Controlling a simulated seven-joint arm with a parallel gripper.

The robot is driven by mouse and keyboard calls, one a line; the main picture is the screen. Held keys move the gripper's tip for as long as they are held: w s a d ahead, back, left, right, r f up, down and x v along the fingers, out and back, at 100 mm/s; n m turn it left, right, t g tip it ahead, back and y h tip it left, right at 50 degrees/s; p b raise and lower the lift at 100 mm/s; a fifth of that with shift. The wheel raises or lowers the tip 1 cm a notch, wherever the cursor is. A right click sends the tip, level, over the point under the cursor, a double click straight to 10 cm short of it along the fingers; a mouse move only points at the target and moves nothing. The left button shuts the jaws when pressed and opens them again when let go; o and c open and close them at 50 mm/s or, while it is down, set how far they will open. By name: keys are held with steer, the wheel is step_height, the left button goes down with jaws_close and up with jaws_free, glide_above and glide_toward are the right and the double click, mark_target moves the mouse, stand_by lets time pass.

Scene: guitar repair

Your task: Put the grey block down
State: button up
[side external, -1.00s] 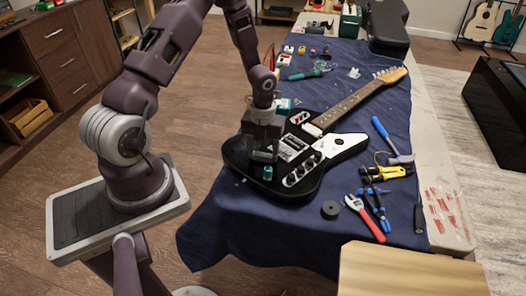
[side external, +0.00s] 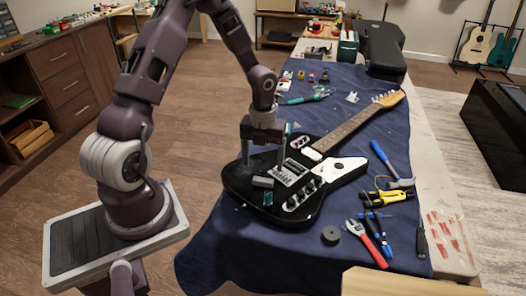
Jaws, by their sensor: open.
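The small grey block (side external: 263,182) lies on the black body of the electric guitar (side external: 240,182), left of the bridge and just behind a small teal piece (side external: 268,198). My gripper (side external: 262,160) is above the guitar body with its two fingers spread apart and nothing between them. The block sits just below and in front of the fingers, apart from them as far as I can see.
The guitar lies on a blue cloth (side external: 300,240) over the table. A dark case (side external: 385,48) stands at the back.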

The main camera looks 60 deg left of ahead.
steer(key=s+d+r+n+t+y, duration=0.1)
steer(key=s+d+r+n, duration=0.15)
steer(key=r+n, duration=0.45)
steer(key=s+d+r+n+t+y, duration=0.1)
steer(key=s+d+r+n, duration=0.15)
steer(key=r, duration=0.85)
steer(key=s+d+r+n+t+h, duration=0.1)
steer(key=s+d+r+n, duration=0.3)
steer(key=s+n, duration=0.2)
steer(key=s+d+r+n+t+h, duration=0.1)
steer(key=s+d+r+n+t, duration=0.1)
steer(key=s+d+r+n, duration=0.2)
steer(key=s+d+n, duration=0.1)
steer(key=s+n, duration=0.2)
steer(key=n, duration=0.4)
steer(key=shift+s+d+t, duration=0.25)
steer(key=shift+d+t, duration=0.05)
steer(key=shift+r+n, duration=0.15)
steer(key=shift+n, duration=0.1)
steer(key=c, duration=0.7)
steer(key=shift+w, duration=0.15)
